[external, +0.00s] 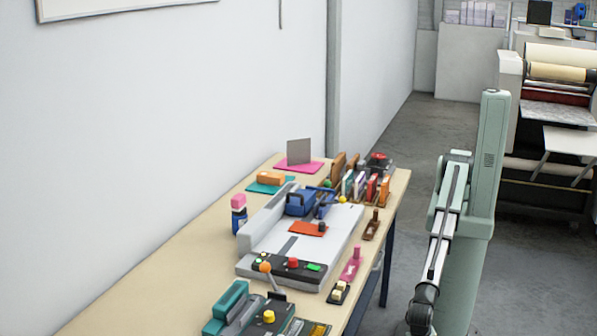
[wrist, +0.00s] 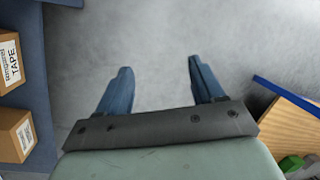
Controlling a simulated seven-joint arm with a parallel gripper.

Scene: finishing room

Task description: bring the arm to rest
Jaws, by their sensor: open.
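My gripper (wrist: 160,66) shows in the wrist view with its two blue fingers apart and nothing between them. Bare grey floor (wrist: 160,32) lies beyond the fingertips. In the external view my pale green arm (external: 446,225) stands at the right, beside the workbench, folded with a link slanting down to a dark joint near the bottom edge. I cannot make out my gripper in the external view.
The wooden workbench (external: 150,280) carries a grey cutting machine (external: 335,225), coloured pads and small tools. Its corner also shows at right in the wrist view (wrist: 290,128). Tape boxes (wrist: 14,136) sit on a blue shelf at left. A roller machine (external: 555,110) stands behind.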

